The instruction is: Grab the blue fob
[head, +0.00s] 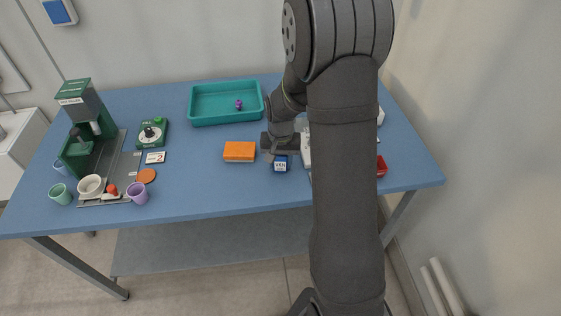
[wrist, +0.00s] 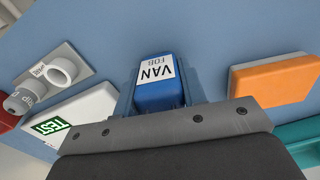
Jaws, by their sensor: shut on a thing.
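The blue fob (wrist: 158,94) is a small blue block with a white label reading "VAN FOB". In the wrist view it sits between the fingers of my gripper (wrist: 158,88), which is shut on it. In the head view the fob (head: 280,164) shows just below my gripper (head: 280,150), near the front half of the blue table. I cannot tell whether the fob touches the table or is lifted. My arm hides part of the table to the right of it.
An orange block (head: 239,151) lies just left of the fob. A teal tray (head: 226,121) with a small purple item stands behind. A white box with a green "TEST" label (wrist: 75,118) and a grey holder (wrist: 52,78) are close by. A green coffee machine (head: 85,120) and cups stand left.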

